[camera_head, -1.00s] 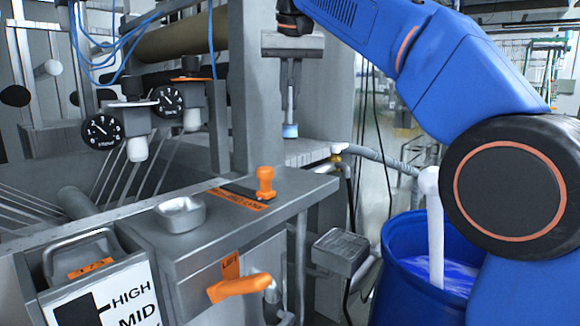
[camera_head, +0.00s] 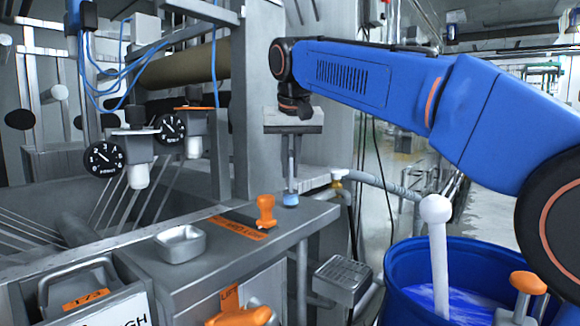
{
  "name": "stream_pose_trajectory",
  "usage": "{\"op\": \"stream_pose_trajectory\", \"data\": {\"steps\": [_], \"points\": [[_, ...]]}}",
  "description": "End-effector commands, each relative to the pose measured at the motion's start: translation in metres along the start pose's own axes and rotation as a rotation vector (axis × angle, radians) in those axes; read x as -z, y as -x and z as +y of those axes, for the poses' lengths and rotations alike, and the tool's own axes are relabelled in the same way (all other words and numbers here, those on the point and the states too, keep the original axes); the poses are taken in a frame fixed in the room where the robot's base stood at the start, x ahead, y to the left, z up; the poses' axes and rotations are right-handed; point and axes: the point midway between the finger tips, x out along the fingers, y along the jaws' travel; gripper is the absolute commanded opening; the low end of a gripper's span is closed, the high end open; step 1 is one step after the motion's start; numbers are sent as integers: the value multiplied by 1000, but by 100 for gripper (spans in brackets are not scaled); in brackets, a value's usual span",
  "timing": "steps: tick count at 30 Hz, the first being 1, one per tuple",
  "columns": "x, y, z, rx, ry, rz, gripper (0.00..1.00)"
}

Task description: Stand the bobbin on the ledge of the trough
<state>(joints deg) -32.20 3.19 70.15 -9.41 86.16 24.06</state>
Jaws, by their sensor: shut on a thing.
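My gripper (camera_head: 291,187) points straight down and is shut on a small blue bobbin (camera_head: 291,200), of which only the lower part shows below the fingertips. The bobbin looks upright. I cannot tell whether the bobbin touches a surface. The trough (camera_head: 60,205), with rods or strands slanting into it, is at the left.
Two dial gauges (camera_head: 104,159) hang over the trough. A small metal dish (camera_head: 180,244) sits on the cabinet top (camera_head: 225,250). A blue barrel (camera_head: 405,275) with blue liquid and a white-knobbed stick (camera_head: 437,250) stands at right. A pipe (camera_head: 390,188) runs behind.

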Motion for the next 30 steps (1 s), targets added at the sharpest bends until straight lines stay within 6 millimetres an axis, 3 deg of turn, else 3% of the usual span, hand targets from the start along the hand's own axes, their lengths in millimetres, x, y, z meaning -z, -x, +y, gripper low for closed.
{"op": "stream_pose_trajectory", "data": {"steps": [10, 12, 13, 24, 30], "points": [[-1, -2, 0, 0, 0, 0, 0], [-1, -2, 0, 0, 0, 0, 23], [-1, -2, 0, 0, 0, 0, 27], [1, 1, 0, 0, 0, 0, 27], [0, 27, 0, 1, 0, 1, 27]]}}
